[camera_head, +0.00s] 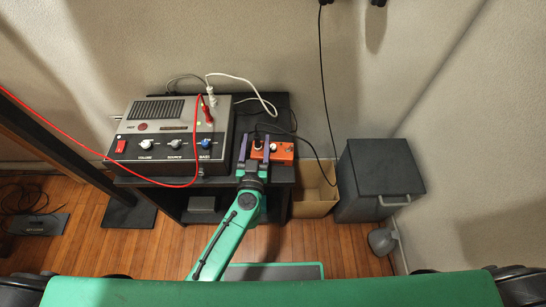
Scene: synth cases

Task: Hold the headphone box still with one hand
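The small orange box (283,153), which I take to be the headphone box, sits on the dark table, right of a grey device. It has a light knob on top and a black plug near its left end. My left gripper (255,140) reaches it from the front on a green arm. Its two fingers are apart, one left of the box and one crossing over its middle. The left part of the box shows between them. I cannot tell whether the fingers touch it. My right gripper is not in view.
The grey device (170,131) with knobs, a red switch and red and white cables fills the table's left. A black cable runs from the orange box toward the wall. An open cardboard box (315,203) and a dark grey bin (380,180) stand right of the table.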

